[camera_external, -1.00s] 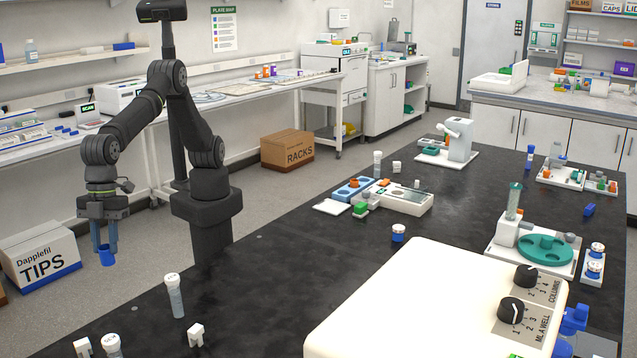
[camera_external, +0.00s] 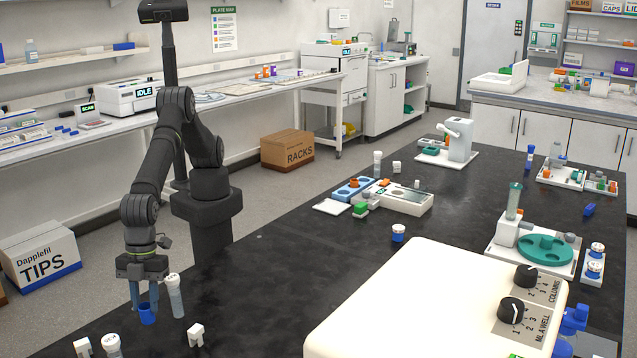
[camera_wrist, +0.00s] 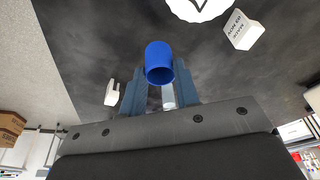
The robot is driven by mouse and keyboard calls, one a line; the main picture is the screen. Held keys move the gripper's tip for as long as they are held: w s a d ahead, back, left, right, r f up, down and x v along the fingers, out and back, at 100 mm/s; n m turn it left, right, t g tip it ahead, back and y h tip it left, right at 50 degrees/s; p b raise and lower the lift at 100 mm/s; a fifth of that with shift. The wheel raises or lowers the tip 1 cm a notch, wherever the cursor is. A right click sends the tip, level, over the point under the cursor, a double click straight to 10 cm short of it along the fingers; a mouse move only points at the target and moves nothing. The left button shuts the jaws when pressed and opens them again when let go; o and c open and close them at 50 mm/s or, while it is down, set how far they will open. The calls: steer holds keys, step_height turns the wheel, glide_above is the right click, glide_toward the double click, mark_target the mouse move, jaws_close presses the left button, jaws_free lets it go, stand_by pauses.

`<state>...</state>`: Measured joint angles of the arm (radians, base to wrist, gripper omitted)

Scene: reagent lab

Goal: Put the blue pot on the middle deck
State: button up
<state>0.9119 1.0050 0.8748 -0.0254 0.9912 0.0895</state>
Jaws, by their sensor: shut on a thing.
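The blue pot (camera_external: 147,314) is held between the fingers of my gripper (camera_external: 145,300), near the left edge of the black bench in the external view. The pot also shows in the wrist view (camera_wrist: 159,60), with a gripper finger on each side and its open mouth visible. My gripper is shut on it. The pot appears to be in the air, just left of a white-capped tube (camera_external: 175,297). I cannot tell for sure which part is the middle deck; a long white unit with a blue section (camera_external: 353,189) stands in the middle of the bench.
A small white stand (camera_external: 196,334) and another capped tube (camera_external: 112,345) are near the front left. A large cream console with two black knobs (camera_external: 430,310) fills the front right. A blue-and-white jar (camera_external: 398,233) stands behind it. Bare bench lies between the tube and the long unit.

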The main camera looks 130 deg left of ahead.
mark_target(151, 317)
steer(key=shift+w+a+f, duration=0.1)
steer(key=shift+w+f, duration=0.3)
steer(key=shift+f, duration=1.85)
steer(key=o, duration=0.9)
steer(key=shift+f, duration=0.15)
steer(key=shift+o, duration=0.2)
steer(key=v, duration=1.2)
